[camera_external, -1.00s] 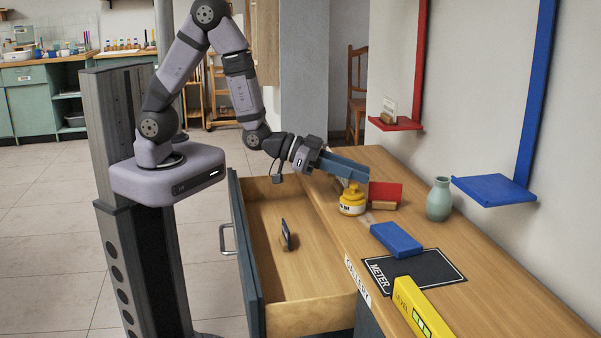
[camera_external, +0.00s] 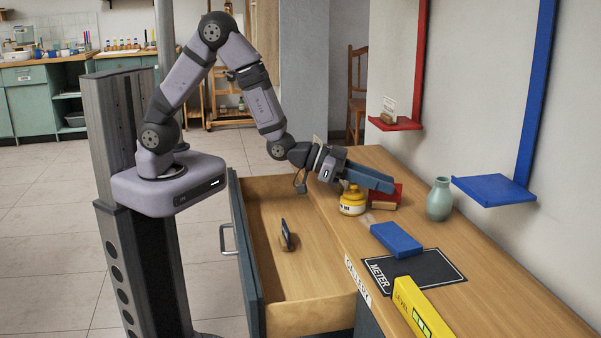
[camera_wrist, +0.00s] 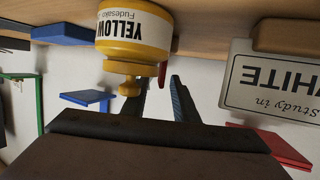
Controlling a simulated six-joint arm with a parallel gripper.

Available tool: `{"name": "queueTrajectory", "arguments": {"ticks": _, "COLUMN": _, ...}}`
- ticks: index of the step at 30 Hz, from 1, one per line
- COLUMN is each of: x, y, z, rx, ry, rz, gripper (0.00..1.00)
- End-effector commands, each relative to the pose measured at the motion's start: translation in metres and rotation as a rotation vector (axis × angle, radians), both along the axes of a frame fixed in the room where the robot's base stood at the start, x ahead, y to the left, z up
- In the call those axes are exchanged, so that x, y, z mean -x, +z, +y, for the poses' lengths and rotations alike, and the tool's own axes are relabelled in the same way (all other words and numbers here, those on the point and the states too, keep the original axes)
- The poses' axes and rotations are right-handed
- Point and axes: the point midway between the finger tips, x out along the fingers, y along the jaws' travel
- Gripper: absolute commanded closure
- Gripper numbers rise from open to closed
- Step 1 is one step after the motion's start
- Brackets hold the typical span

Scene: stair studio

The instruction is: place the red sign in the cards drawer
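The red sign (camera_external: 394,190) stands in its wooden base (camera_external: 384,206) on the counter, just behind the yellow bottle (camera_external: 352,201). My gripper (camera_external: 388,184) reaches over the bottle with its fingers in front of the sign, partly hiding it. In the wrist view, which is upside down, the two fingers (camera_wrist: 163,95) are apart. A red sliver (camera_wrist: 163,73) shows between them beside the bottle. Contact with the sign cannot be told. The open drawer (camera_external: 310,316) is left of the counter and holds a small dark sign (camera_external: 286,234); no cards label is readable on it.
The yellow bottle in the wrist view (camera_wrist: 135,38) is very close to the fingers. A white sign (camera_wrist: 275,85) stands nearby. A blue block (camera_external: 396,239), black mat (camera_external: 430,272), yellow level (camera_external: 420,310) and green vase (camera_external: 439,200) are on the counter. Red (camera_external: 396,124) and blue (camera_external: 494,190) shelves hang on the wall.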

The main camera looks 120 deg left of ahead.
Motion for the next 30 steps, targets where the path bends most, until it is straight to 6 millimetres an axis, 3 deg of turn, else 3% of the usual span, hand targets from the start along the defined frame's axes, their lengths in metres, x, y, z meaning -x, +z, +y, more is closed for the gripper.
{"name": "queueTrajectory", "arguments": {"ticks": 4, "x": -0.0101, "y": -0.0039, "z": 0.0042, "rx": 0.001, "ry": 0.000, "rz": 0.000, "gripper": 0.73}}
{"name": "queueTrajectory", "arguments": {"ticks": 12, "x": -0.0120, "y": -0.0037, "z": 0.0051, "rx": 0.001, "ry": 0.000, "rz": 0.000, "gripper": 0.73}}
{"name": "queueTrajectory", "arguments": {"ticks": 16, "x": -0.0119, "y": -0.0038, "z": 0.0051, "rx": 0.001, "ry": 0.000, "rz": 0.000, "gripper": 1.00}}
{"name": "queueTrajectory", "arguments": {"ticks": 30, "x": -0.0121, "y": 0.0017, "z": 0.0051, "rx": 0.000, "ry": 0.000, "rz": -0.002, "gripper": 1.00}}
